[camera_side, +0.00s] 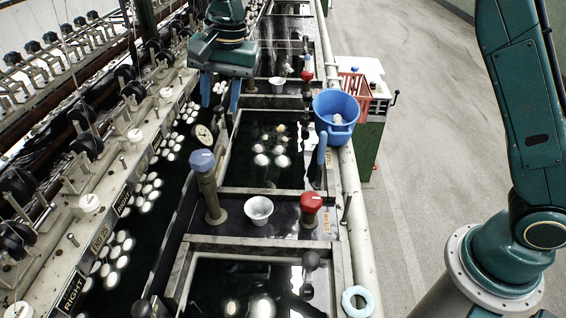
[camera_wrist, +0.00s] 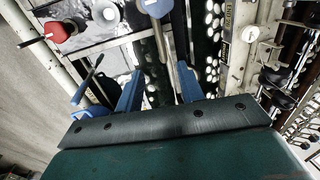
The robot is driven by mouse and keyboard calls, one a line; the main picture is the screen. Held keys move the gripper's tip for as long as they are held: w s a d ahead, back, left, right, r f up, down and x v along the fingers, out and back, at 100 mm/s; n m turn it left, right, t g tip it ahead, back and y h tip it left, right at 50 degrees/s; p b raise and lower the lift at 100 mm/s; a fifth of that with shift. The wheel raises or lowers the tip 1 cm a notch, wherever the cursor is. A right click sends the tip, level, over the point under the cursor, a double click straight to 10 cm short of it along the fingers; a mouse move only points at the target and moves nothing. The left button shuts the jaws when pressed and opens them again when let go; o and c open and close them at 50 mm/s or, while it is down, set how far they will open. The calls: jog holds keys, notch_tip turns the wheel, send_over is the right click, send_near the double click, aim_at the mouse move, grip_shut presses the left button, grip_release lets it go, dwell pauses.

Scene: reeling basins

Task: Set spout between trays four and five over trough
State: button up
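A grey pipe fitting with a blue knob (camera_side: 203,161) stands upright on the dark ledge between two water basins; I take it for the spout, though its outlet cannot be made out. Its blue knob (camera_wrist: 155,8) also shows at the top of the wrist view. My gripper (camera_side: 220,104) is above and behind it in the side view, apart from it. Its two blue fingers are spread with nothing visibly held; they also show in the wrist view (camera_wrist: 160,78). The dark trough (camera_side: 150,222) with white cocoon groups runs left of the basins. No tray numbers are readable.
A white cup (camera_side: 258,208) and a red steam knob (camera_side: 311,203) share the ledge. A blue bucket (camera_side: 336,112) and blue lever (camera_side: 321,150) stand along the right rail. Reeling machinery (camera_side: 90,204) lines the left. The floor at right is clear.

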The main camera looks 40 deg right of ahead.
aim_at(216, 157)
jog(key=shift+f, duration=0.15)
jog(key=shift+w+a+f, duration=0.3)
jog(key=shift+w+f, duration=0.05)
jog(key=shift+f, duration=1.85)
jog(key=shift+w+a+f, duration=0.3)
jog(key=shift+a+f, duration=0.05)
jog(key=shift+f, duration=1.9)
jog(key=shift+w+a+f, duration=0.3)
jog(key=shift+w+f, duration=0.05)
jog(key=shift+f, duration=1.85)
grip_shut()
